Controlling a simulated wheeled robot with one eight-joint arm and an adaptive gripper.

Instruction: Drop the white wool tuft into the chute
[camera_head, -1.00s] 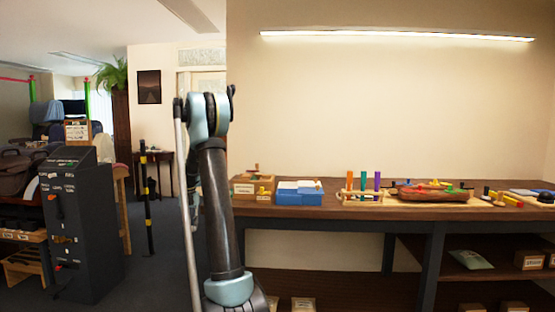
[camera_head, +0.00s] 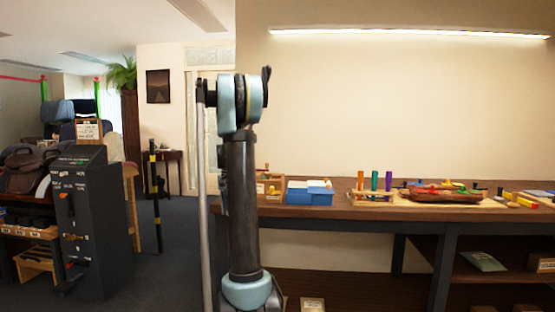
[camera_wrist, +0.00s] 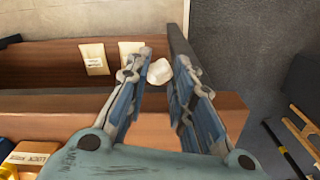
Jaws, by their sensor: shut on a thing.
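The white wool tuft (camera_wrist: 159,72) is a small pale lump between the fingertips of my gripper (camera_wrist: 160,76) in the wrist view. The fingers are shut on it and hold it above a brown wooden structure. In the head view my arm stands upright in the middle, and neither the gripper nor the tuft can be made out. No thing in these views can be surely told as the chute. A dark grey cabinet (camera_head: 98,225) with white labels and levers stands at the left in the head view.
A wooden bench (camera_head: 340,212) along the wall bears a blue box (camera_head: 310,193), upright coloured handles (camera_head: 374,182) and other tools. A black and yellow post (camera_head: 154,190) stands beyond the cabinet.

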